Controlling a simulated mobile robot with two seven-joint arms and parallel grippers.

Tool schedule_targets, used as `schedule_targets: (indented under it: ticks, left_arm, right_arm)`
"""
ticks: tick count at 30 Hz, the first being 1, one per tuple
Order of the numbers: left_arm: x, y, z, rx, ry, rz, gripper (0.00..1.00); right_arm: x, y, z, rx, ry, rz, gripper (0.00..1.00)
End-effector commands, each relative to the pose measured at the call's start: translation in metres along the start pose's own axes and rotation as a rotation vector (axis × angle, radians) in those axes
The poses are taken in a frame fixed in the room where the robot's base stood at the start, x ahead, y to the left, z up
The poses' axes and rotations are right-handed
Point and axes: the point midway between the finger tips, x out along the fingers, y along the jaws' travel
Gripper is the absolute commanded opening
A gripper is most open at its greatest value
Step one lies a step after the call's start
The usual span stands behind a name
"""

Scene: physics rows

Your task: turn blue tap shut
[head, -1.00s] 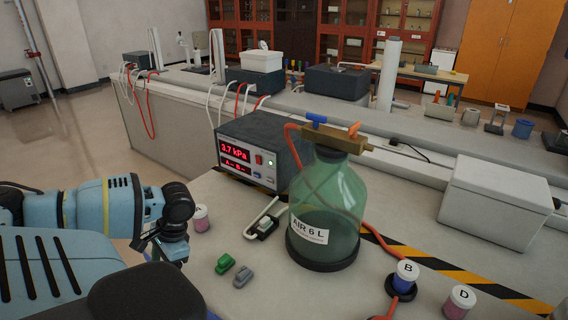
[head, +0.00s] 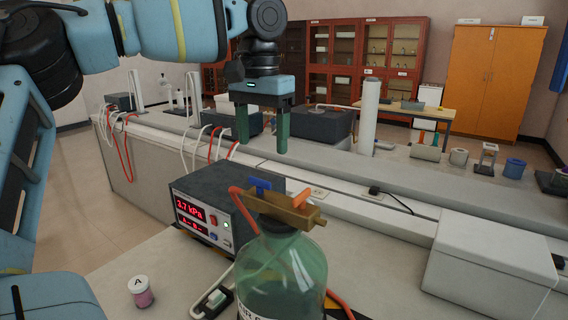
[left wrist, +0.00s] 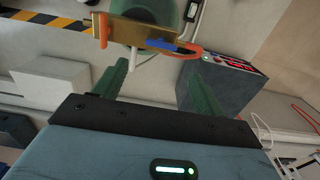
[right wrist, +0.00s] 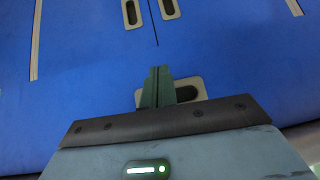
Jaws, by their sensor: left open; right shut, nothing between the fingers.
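The blue tap (head: 259,184) is a small blue lever on the left part of a brass bar (head: 285,207) atop the green glass bottle (head: 285,275). The lever looks roughly in line with the bar. It also shows in the left wrist view (left wrist: 168,46). An orange tap (head: 302,198) sits on the bar's right part, turned across it. My left gripper (head: 263,146) is open and empty, fingers pointing down, above and apart from the blue tap. My right gripper (right wrist: 158,72) is shut and empty in the right wrist view, and is not in the head view.
A dark meter box (head: 210,205) reading 3.7 kPa stands left of the bottle. A red hose (head: 241,205) runs to the brass bar. A jar marked A (head: 141,292) is at front left, a pale box (head: 490,262) at right. A blue slotted surface (right wrist: 80,70) faces the right gripper.

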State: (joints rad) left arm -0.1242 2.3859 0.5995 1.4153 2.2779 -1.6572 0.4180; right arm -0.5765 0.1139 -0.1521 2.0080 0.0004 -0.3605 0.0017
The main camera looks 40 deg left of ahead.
Motion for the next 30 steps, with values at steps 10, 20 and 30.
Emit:
schedule_targets:
  ticks: [10,20,30]
  left_arm:
    - [0.005,0.003,0.0,0.002,0.001,0.002,0.71]
    - [0.052,0.002,0.001,0.003,0.002,0.002,0.71]
    - [0.075,0.002,0.0,0.001,0.004,0.002,0.71]
  right_arm:
    - [-0.01,-0.005,0.033,0.008,-0.069,-0.006,0.0]
    - [-0.007,-0.004,0.016,0.006,-0.036,-0.003,0.0]
    - [-0.008,-0.003,0.01,0.006,-0.024,-0.002,0.0]
